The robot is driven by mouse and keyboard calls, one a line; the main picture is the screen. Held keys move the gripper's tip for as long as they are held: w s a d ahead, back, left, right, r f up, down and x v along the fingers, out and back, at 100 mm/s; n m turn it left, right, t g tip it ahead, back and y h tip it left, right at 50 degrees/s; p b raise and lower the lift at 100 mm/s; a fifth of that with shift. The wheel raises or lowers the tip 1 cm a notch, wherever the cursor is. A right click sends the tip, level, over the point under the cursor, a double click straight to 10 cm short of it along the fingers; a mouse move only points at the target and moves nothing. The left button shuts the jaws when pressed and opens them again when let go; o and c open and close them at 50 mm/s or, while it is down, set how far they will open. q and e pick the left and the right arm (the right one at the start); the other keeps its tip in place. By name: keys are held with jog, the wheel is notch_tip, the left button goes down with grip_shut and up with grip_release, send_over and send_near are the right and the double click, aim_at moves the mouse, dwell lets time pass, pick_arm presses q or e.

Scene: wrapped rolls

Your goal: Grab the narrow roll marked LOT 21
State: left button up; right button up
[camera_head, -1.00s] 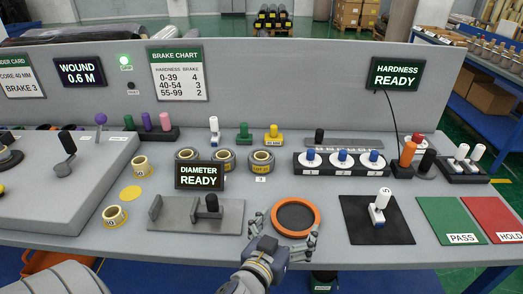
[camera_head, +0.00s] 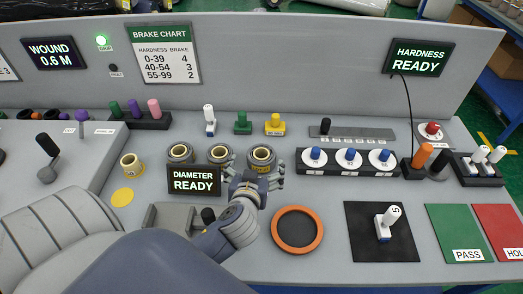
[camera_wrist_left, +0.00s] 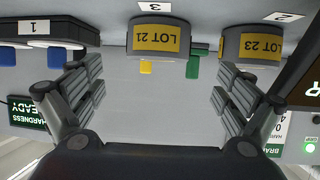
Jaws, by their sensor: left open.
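The LOT 21 roll (camera_head: 261,156) is the rightmost of three grey-wrapped rolls standing in a row behind the diameter display. In the left wrist view, which looks upside down, its yellow LOT 21 label (camera_wrist_left: 157,38) faces me between the finger lines. My left gripper (camera_head: 256,180) is open just in front of this roll, with its fingers spread to either side and clear space between them and the roll. The left gripper also shows in the wrist view (camera_wrist_left: 160,105). The LOT 23 roll (camera_wrist_left: 249,45) stands beside it. My right gripper is not in view.
The diameter display (camera_head: 194,180) stands close left of my gripper. A dial block (camera_head: 348,161) is to the right, and green and yellow pegs (camera_head: 275,124) stand behind the rolls. An orange-rimmed round pad (camera_head: 297,230) lies in front right.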

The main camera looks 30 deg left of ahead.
aim_at(262, 151)
pick_arm(q)
jog(key=shift+w+a+f, duration=0.1)
jog(key=shift+w+a, duration=0.1)
jog(key=shift+w, duration=0.35)
jog(key=shift+x, duration=0.75)
jog(key=shift+w+a+f+p, duration=0.3)
jog(key=shift+w+p, duration=0.15)
jog(key=shift+w, duration=0.15)
jog(key=p+x, duration=0.1)
jog(key=x, duration=0.2)
jog(key=shift+d, duration=0.1)
jog(key=shift+w+f, duration=0.3)
jog(key=shift+w, duration=0.05)
jog(key=shift+r, duration=0.1)
jog(key=c, duration=1.3)
